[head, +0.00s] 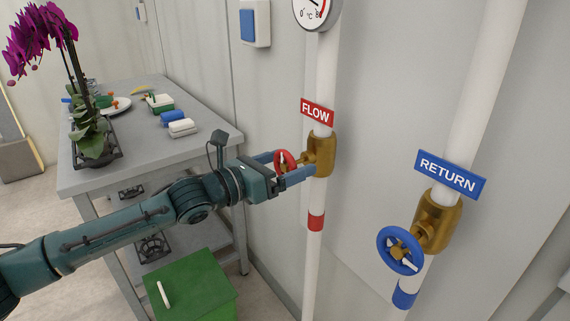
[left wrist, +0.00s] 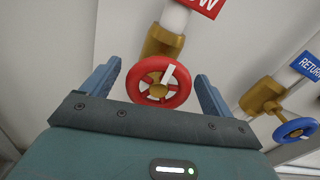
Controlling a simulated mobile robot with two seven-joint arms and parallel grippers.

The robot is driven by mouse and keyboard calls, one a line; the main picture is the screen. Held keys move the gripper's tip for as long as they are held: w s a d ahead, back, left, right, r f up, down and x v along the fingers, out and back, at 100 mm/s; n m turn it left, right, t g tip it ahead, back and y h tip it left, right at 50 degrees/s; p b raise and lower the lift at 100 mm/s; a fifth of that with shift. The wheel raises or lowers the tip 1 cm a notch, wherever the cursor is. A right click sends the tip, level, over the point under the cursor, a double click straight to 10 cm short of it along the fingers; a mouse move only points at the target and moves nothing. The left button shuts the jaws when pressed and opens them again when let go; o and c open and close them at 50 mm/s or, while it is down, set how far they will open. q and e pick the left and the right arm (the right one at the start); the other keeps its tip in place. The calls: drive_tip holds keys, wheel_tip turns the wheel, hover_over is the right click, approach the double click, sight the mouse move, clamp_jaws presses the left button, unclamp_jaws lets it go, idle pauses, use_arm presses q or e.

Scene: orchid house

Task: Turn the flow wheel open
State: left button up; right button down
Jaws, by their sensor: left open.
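The red flow wheel (head: 284,161) sits on a brass valve (head: 321,155) on a white pipe, below the red FLOW sign (head: 317,112). My left gripper (head: 290,168) is open at the wheel, with one blue finger on each side of it. In the left wrist view the red wheel (left wrist: 159,82) lies between the two fingers, with a gap showing on both sides. A white mark shows on the wheel's upper right. In the head view the gripper hides part of the wheel. My right gripper is not in view.
The blue return wheel (head: 400,250) with its RETURN sign (head: 450,175) is on the pipe to the right. A grey table (head: 210,147) with an orchid (head: 92,140) stands at the left. A green box (head: 200,285) stands on the floor below my arm.

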use_arm(q)
drive_tip(key=c, duration=1)
